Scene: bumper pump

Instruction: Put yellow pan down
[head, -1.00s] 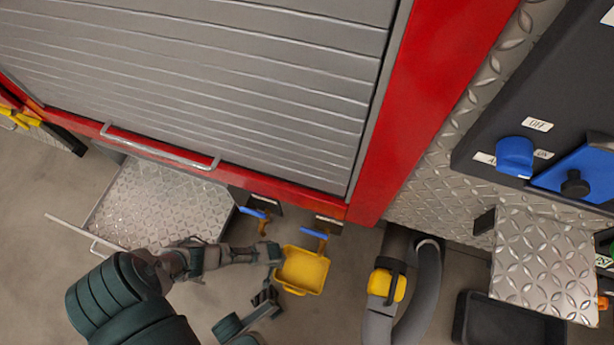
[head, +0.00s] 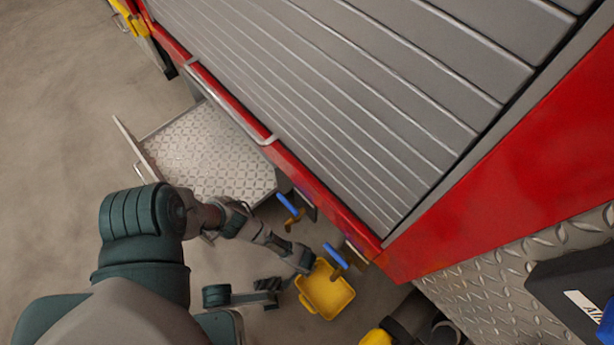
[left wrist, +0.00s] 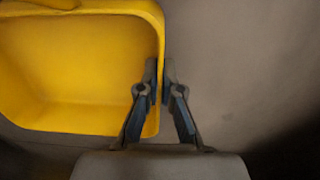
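The yellow pan (head: 326,291) is a shallow tray at the lower middle of the head view, below a blue-handled valve. Whether the pan's underside touches the floor I cannot tell. My right gripper (head: 268,287) is just left of the pan, apart from it; its fingers are too small to read.
Two blue-handled valves (head: 289,204) (head: 335,256) stick out under the red truck body (head: 330,205). A metal diamond-plate step (head: 210,155) stands to the left. A dark hose with a yellow part (head: 376,338) lies right of the pan. Grey floor (head: 70,190) is open at left.

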